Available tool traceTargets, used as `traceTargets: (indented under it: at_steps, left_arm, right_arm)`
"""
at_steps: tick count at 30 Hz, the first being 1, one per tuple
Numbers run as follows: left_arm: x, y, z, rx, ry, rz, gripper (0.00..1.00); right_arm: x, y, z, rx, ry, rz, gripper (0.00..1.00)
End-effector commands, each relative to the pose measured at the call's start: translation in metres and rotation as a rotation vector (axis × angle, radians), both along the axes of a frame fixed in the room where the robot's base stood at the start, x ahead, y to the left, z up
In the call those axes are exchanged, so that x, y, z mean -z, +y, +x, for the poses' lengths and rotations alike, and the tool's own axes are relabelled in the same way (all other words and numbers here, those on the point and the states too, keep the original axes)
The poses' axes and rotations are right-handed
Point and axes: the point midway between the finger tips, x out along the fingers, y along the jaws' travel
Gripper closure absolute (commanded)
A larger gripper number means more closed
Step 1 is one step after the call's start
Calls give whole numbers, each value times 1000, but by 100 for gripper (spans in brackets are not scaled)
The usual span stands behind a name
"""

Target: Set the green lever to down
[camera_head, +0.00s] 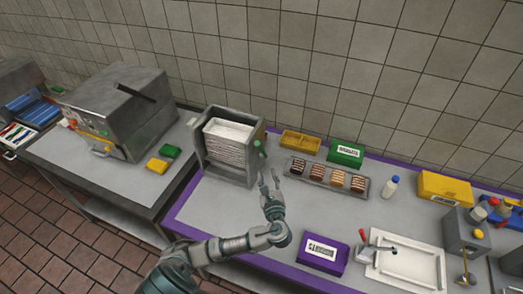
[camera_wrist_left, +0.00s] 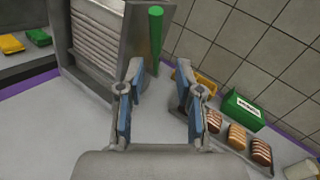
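The green lever (camera_head: 257,143) is on the right side of a grey metal dispenser (camera_head: 203,152) that holds a white stack. In the left wrist view the lever (camera_wrist_left: 156,38) is a green rod standing upright beside the dispenser (camera_wrist_left: 137,18). My left gripper (camera_head: 270,174) is just right of and in front of the dispenser, below the lever in the head view. In the left wrist view its two blue-padded fingers (camera_wrist_left: 163,78) are apart, with nothing between them. The lever is beyond the fingertips, nearer the left finger. My right gripper is not in view.
A tray (camera_head: 312,180) with several cake pieces lies right of my gripper. Behind it are a yellow container (camera_head: 300,142) and a green box (camera_head: 345,154). A purple box (camera_head: 324,254) and a white tray (camera_head: 408,268) are at the front right. A grey machine (camera_head: 117,110) stands left.

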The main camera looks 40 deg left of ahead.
Motion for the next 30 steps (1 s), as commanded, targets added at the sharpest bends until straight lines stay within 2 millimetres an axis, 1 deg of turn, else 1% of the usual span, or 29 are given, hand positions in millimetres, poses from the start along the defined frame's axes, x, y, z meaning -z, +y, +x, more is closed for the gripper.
traceTargets:
  at_steps: [1,6,9,12,15,19,29,30]
  left_arm:
    - [-2,12,9,-4,-1,4,65]
    - [-1,43,38,-4,-1,-1,65]
    - [-1,60,55,-4,-1,-3,65]
    - [-1,72,68,-4,-1,-3,65]
    - [-1,79,79,-3,0,-3,65]
    - [-1,85,87,-2,-1,-2,65]
    - [0,90,89,-1,0,-4,65]
    - [0,90,89,-1,0,-4,72]
  right_arm:
    - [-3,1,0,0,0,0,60]
    - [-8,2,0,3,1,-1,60]
    - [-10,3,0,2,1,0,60]
    - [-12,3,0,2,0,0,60]
    - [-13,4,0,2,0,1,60]
    - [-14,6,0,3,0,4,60]
    - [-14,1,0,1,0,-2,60]
    - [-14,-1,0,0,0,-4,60]
